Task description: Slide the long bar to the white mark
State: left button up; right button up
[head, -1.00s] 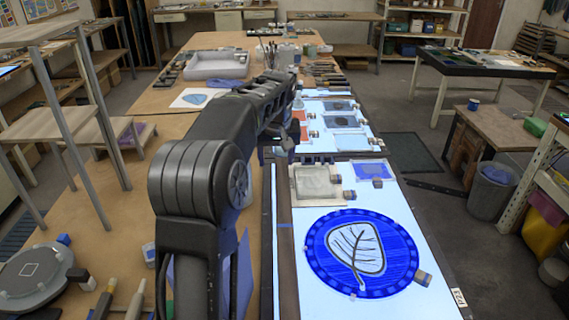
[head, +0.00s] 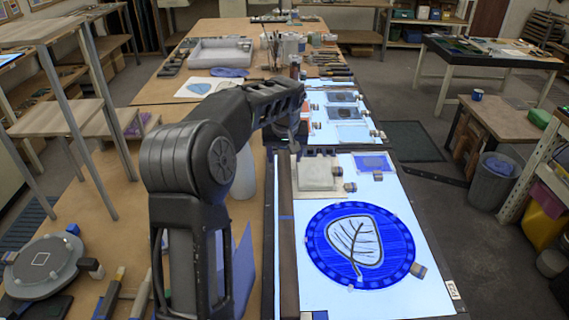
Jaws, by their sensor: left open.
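The long bar (head: 287,250) is a dark brown strip lying lengthwise along the left side of the lit panel. A small blue mark (head: 287,217) crosses it. A bright strip of panel shows along its left side. I cannot make out a white mark. My left gripper (head: 294,156) is open, pointing down near the bar's far end. It is small and partly hidden by my forearm, so I cannot tell whether it touches the bar. My right gripper is not in view.
A blue glass disc with a leaf (head: 361,246) lies on the lit panel right of the bar. Brushes and tools (head: 115,292) lie at the near left, beside a round grey turntable (head: 45,267).

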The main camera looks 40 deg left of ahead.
aim_at(284, 167)
pick_arm(q)
jog(key=p+x, duration=0.1)
jog(key=x, duration=0.4)
jog(key=shift+w+f, duration=0.1)
jog(key=shift+f, duration=0.2)
jog(key=shift+c, duration=0.6)
grip_shut()
dwell(0.5)
